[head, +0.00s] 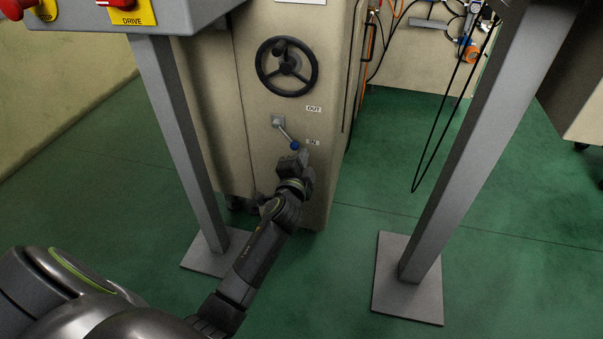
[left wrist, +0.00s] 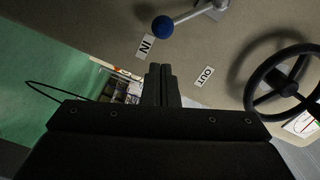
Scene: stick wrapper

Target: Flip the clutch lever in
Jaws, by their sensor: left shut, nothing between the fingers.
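The clutch lever (head: 286,133) is a short metal rod with a blue ball knob (head: 295,146) on the front of the beige machine. It slants down and right from its pivot, and the knob is beside the IN label (head: 313,142). The OUT label (head: 314,108) is higher. My left gripper (head: 304,157) is shut and empty just below the knob. In the left wrist view the shut fingers (left wrist: 160,84) point towards the panel, and the blue knob (left wrist: 162,27) is beyond their tips, with a visible gap. My right gripper is not in view.
A black handwheel (head: 287,67) is above the lever. Grey posts (head: 178,130) and (head: 470,150) stand on floor plates on either side. A black cable loop (head: 440,130) hangs near the right post. Green floor is open between the machine and the right post.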

